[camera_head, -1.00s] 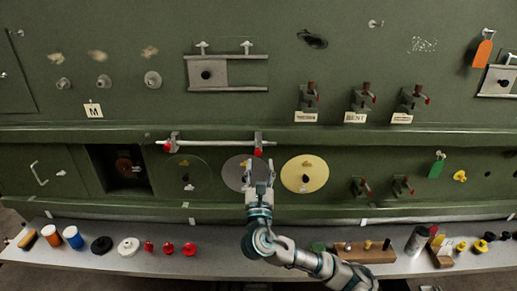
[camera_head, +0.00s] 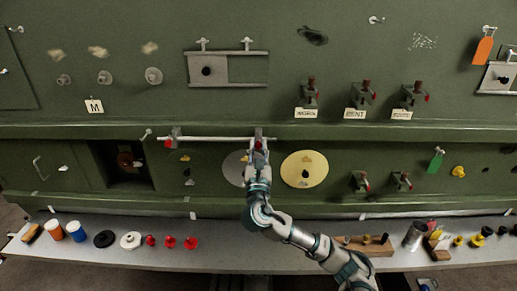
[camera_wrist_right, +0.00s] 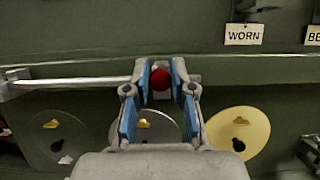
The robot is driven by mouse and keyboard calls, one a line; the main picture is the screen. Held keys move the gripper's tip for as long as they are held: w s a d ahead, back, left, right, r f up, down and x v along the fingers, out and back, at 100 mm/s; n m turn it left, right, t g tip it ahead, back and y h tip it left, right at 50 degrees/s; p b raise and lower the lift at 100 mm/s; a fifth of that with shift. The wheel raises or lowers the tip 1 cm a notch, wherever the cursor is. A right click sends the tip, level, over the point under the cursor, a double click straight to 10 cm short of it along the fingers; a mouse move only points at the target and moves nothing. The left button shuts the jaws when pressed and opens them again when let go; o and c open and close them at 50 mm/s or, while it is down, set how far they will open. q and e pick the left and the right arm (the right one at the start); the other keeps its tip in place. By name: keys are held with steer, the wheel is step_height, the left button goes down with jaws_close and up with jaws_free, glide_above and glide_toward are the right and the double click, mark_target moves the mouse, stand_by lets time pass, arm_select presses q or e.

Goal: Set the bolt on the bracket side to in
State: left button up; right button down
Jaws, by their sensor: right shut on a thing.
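A pale horizontal rod (camera_head: 215,138) runs between two small brackets on the green wall. The left bracket (camera_head: 176,134) has a red knob (camera_head: 168,144) below it. The right end has another red knob (camera_head: 258,144), which also shows in the right wrist view (camera_wrist_right: 160,79). My right gripper (camera_head: 259,152) reaches up to this right knob; in the right wrist view its blue-padded fingers (camera_wrist_right: 160,88) stand on both sides of it and are shut on it. The fingers partly hide the right bracket. My left gripper is not in view.
Grey (camera_head: 234,168) and yellow (camera_head: 304,169) discs lie just below the rod. A ledge (camera_head: 400,133) runs above it, with red-tipped clamps (camera_head: 362,96) and labels higher up. A shelf (camera_head: 225,258) below carries cups, red knobs and blocks.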

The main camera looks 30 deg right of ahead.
mark_target(259, 141)
steer(key=shift+w+d+f, duration=0.1)
steer(key=shift+d+f, duration=0.05)
steer(key=shift+f, duration=0.05)
steer(key=shift+w+d+r+p, duration=0.2)
steer(key=shift+w+p, duration=0.15)
steer(key=shift+w, duration=0.15)
steer(key=shift+d+r, duration=0.1)
steer(key=shift+r, duration=0.15)
steer(key=shift+w+d, duration=0.1)
steer(key=shift+w, duration=0.1)
steer(key=c, duration=1.1)
jaws_free()
steer(key=shift+w+f, duration=0.15)
steer(key=shift+f, duration=0.05)
steer(key=shift+c, duration=0.2)
steer(key=shift+o, duration=0.7)
steer(key=shift+w+d+f, duration=0.15)
steer(key=shift+w+d, duration=0.05)
steer(key=shift+w, duration=0.1)
steer(key=shift+w+d+f, duration=0.2)
steer(key=shift+w+d, duration=0.1)
steer(key=shift+s, duration=0.2)
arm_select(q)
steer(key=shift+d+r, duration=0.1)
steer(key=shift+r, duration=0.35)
arm_select(e)
steer(key=v, duration=1.1)
steer(key=shift+f, duration=0.25)
